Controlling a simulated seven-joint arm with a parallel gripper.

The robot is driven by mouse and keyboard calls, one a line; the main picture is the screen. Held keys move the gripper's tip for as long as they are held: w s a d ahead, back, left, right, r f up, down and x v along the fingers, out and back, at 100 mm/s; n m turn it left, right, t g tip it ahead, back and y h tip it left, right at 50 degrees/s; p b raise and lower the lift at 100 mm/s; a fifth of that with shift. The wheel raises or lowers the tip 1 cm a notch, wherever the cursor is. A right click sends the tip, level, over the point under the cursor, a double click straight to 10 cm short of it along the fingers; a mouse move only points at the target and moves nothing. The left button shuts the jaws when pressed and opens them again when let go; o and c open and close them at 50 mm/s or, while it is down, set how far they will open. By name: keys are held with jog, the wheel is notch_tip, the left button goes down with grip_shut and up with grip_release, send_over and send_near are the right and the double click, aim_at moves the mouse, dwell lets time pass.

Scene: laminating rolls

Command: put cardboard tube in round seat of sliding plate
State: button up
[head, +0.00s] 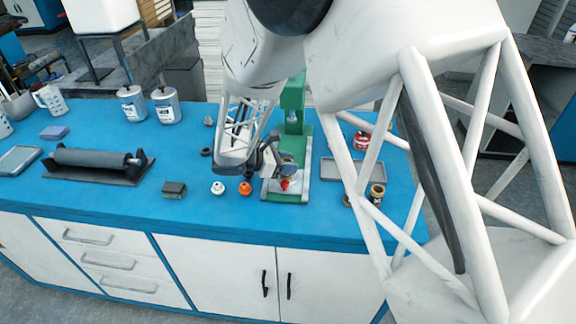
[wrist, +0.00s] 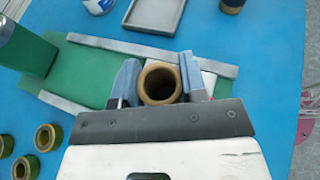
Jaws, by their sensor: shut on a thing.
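A short tan cardboard tube (wrist: 160,82), open end up, is held between the two blue-grey fingers of my gripper (wrist: 160,80) in the wrist view. In the head view my gripper (head: 272,165) is over the front part of the green press (head: 294,125). The press base (wrist: 62,100) is green with grey rails on both sides. A pale piece with a red part, apparently the sliding plate (wrist: 209,80), shows beside the right finger, between the rails. The round seat is hidden under the tube and fingers. I cannot tell whether the tube touches the plate.
Several ring-shaped tubes (wrist: 48,137) stand beside the press. A grey tray (wrist: 152,14) lies on its other side, with another tube (wrist: 231,5) near it. An orange piece (head: 245,188) and a white piece (head: 217,188) stand left of the press. The front table strip is clear.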

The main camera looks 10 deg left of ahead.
jog(key=shift+f, duration=0.45)
jog(key=shift+f, duration=0.2)
jog(key=o, duration=0.9)
jog(key=shift+r, duration=0.2)
jog(key=shift+v, duration=6)
jog(key=shift+r, duration=0.1)
